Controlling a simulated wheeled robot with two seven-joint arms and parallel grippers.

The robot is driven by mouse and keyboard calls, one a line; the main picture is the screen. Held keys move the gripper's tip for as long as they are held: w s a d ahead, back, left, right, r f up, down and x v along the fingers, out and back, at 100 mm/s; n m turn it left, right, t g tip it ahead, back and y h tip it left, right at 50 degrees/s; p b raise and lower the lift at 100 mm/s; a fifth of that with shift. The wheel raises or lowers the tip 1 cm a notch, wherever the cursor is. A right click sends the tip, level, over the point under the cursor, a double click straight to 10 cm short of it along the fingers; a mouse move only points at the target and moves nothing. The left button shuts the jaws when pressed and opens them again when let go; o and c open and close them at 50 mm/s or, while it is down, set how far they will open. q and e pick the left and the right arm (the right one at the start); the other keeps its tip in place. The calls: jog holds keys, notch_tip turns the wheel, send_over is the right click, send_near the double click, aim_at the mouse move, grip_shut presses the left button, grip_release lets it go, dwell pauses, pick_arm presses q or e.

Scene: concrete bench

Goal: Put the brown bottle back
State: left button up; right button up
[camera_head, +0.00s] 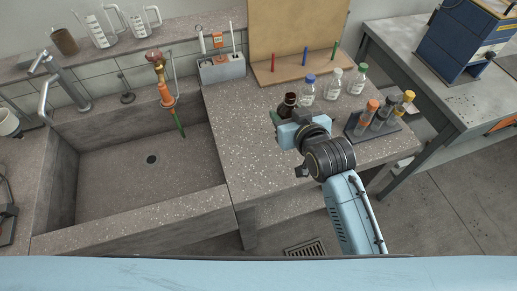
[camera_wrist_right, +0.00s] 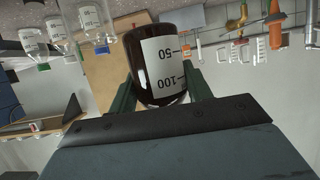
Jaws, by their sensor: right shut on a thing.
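The brown bottle (camera_head: 288,104) is in my right gripper (camera_head: 280,114), above the bench left of the other bottles in the head view. In the right wrist view the brown bottle (camera_wrist_right: 155,55) fills the middle, with its white label marked 50 and 100. The green fingers of my right gripper (camera_wrist_right: 157,92) stand on both sides of it and are shut on it. Its lower part is hidden by the gripper in the head view. My left gripper is in neither view.
Bottles with blue (camera_head: 307,89), white (camera_head: 333,84) and green (camera_head: 358,79) caps stand right of the brown bottle. A rack (camera_head: 384,134) of capped tubes is nearer. A board with coloured pegs (camera_head: 298,67) stands behind. The sink (camera_head: 138,178) is at left.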

jog(key=shift+n+g+y, duration=0.4)
jog(key=shift+n+y, duration=0.5)
jog(key=a+f, duration=0.2)
jog(key=f, duration=0.1)
jog(key=a+f, duration=0.2)
jog(key=f, duration=0.1)
jog(key=a+f, duration=0.3)
jog(key=shift+w+f, duration=0.15)
jog(key=shift+w, duration=0.25)
pick_arm(q)
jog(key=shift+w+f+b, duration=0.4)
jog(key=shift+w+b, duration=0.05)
jog(key=shift+b, duration=0.15)
pick_arm(e)
jog(key=shift+f, duration=1.95)
jog(key=shift+f, duration=0.2)
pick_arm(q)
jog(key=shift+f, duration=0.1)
pick_arm(e)
jog(key=o, duration=1.1)
jog(key=shift+o, duration=0.2)
